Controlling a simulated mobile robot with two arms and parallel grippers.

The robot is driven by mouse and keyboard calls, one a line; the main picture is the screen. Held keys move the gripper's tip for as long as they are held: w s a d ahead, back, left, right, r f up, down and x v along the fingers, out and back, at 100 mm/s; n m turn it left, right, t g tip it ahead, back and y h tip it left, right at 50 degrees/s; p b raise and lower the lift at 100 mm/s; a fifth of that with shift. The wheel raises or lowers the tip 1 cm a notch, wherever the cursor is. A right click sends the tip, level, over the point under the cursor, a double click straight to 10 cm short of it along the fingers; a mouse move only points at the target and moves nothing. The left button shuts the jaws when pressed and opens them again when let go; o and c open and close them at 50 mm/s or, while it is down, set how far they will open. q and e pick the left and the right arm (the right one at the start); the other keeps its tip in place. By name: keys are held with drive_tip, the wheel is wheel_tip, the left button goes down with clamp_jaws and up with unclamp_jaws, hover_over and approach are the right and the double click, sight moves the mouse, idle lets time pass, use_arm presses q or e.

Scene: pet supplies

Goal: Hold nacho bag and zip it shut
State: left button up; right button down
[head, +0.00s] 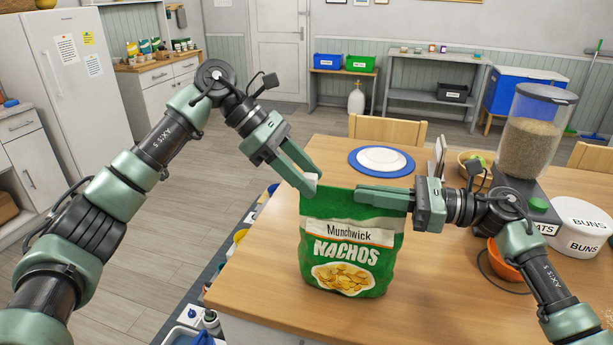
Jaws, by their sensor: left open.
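The green nacho bag (350,240), labelled "Munchwick Nachos", stands upright near the table's left front corner. My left gripper (306,182) is open, with its fingertips at the bag's top left corner; whether they touch it is hard to tell. My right gripper (362,195) comes from the right and lies along the bag's top edge. Its fingers are close together on the right half of that edge, shut on the bag. They cover part of the top edge, and the zip cannot be made out.
The wooden table (440,290) has a white plate on a blue mat (381,160) behind the bag. A clear dispenser (533,130), a white BUNS container (580,229) and an orange bowl (504,261) stand to the right. Floor lies open to the left.

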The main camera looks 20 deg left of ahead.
drive_tip(key=shift+s+a+f, duration=0.1)
drive_tip(key=shift+f, duration=0.1)
use_arm(q)
drive_tip(key=v, duration=1.1)
drive_tip(key=shift+a+r, duration=0.25)
drive_tip(key=shift+r, duration=0.05)
drive_tip(key=shift+s, duration=0.1)
use_arm(e)
drive_tip(key=c, duration=1.5)
unclamp_jaws()
drive_tip(key=shift+r, duration=0.1)
drive_tip(key=shift+c, duration=0.2)
drive_tip(key=d, duration=1.2)
drive_tip(key=shift+w, duration=0.3)
